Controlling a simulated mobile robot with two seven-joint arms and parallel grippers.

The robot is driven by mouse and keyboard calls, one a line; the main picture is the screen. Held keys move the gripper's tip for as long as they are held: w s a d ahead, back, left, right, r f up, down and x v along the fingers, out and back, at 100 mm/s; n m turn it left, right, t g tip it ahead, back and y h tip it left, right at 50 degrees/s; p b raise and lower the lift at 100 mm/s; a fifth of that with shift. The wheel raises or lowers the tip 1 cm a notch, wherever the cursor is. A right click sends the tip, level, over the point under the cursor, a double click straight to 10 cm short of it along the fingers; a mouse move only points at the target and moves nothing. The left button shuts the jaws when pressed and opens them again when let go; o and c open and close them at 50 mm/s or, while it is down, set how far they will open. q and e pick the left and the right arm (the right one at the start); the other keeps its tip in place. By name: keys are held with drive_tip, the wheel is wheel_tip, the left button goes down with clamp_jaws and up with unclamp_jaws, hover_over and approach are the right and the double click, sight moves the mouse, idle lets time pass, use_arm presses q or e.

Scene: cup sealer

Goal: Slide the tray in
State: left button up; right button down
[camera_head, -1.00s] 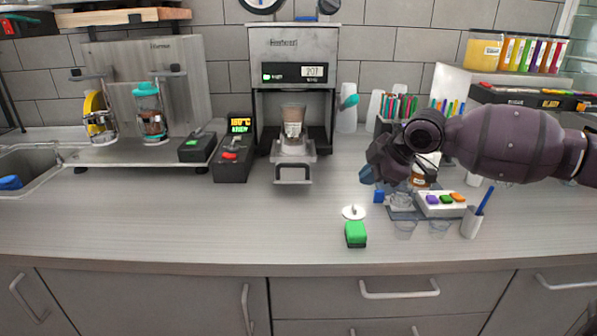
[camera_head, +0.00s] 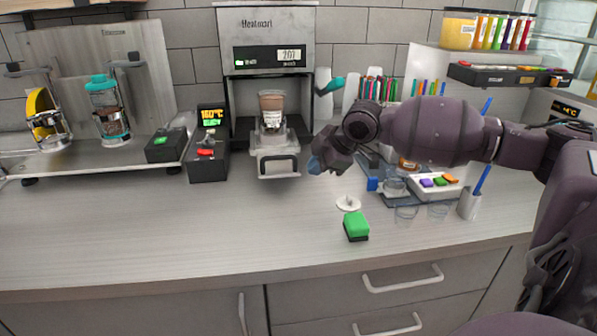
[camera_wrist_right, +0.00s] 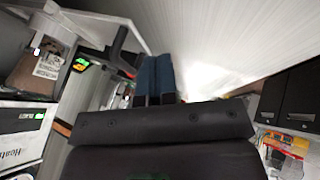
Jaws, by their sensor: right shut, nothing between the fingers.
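The cup sealer (camera_head: 266,40) stands at the back middle of the counter. Its tray (camera_head: 277,150) sticks out of the front toward me, with a dark handle (camera_head: 279,166) at its front end. A cup (camera_head: 271,108) of brown drink stands upright in the tray; it also shows at the left of the right wrist view (camera_wrist_right: 35,72). My right gripper (camera_head: 317,165) is just right of the tray handle, apart from it in the head view. Its blue fingers (camera_wrist_right: 155,77) are closed together and empty in the right wrist view. My left gripper is not in view.
A black control box (camera_head: 205,160) stands left of the tray. A green sponge (camera_head: 356,225) and a white round lid (camera_head: 348,203) lie front right. The front-left counter is clear.

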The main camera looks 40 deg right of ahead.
sight(288, 144)
drive_tip(key=b+x, duration=0.1)
drive_tip(key=x, duration=0.4)
drive_tip(key=shift+w+d, duration=0.1)
drive_tip(key=shift+w+d+r+b, duration=0.15)
drive_tip(key=shift+w, duration=0.3)
drive_tip(key=shift+w+d+r+b, duration=0.1)
drive_tip(key=shift+w+d+b, duration=0.1)
drive_tip(key=shift+w, duration=0.25)
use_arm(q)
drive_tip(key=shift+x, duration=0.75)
use_arm(e)
drive_tip(key=shift+w+d+r, duration=0.1)
drive_tip(key=shift+w+d, duration=0.2)
drive_tip(key=shift+w, duration=0.4)
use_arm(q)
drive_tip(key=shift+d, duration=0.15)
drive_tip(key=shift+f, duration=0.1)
use_arm(e)
drive_tip(key=shift+w+d, duration=0.1)
